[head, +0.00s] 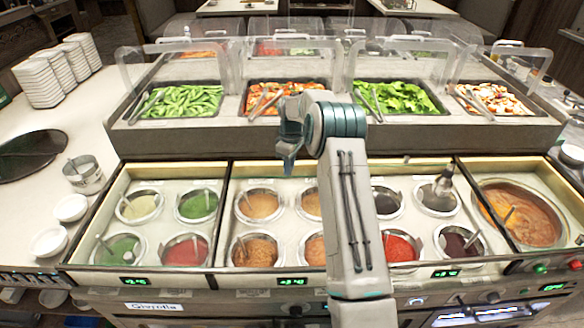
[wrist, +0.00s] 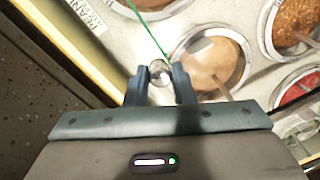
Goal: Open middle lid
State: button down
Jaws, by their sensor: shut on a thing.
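The middle well section (head: 227,215) is a framed bay with several round sauce wells. Its lid is hard to make out; I cannot tell a clear panel from the bare bay. My gripper (head: 288,165) is over the back edge of this bay, pointing down. In the wrist view, my gripper (wrist: 160,88) has its two dark fingers closed on a small round metal knob (wrist: 160,72). A thin green line runs from the knob up and left. My arm hides part of the bay's right side in the head view.
A left bay (head: 113,190) and a right bay with a large soup pot (head: 525,215) flank the middle one. Food trays (head: 184,102) stand behind on a raised shelf under clear guards. Stacked white dishes (head: 38,82) and bowls (head: 71,207) are at the left.

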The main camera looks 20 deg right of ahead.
jog(key=shift+a, duration=0.1)
jog(key=c, duration=1.2)
grip_release()
jog(key=shift+c, duration=0.2)
notch_tip(320, 180, up, 14)
jog(key=d+b, duration=0.1)
jog(key=shift+w+b, duration=0.35)
jog(key=shift+w, duration=0.1)
jog(key=shift+f, duration=0.1)
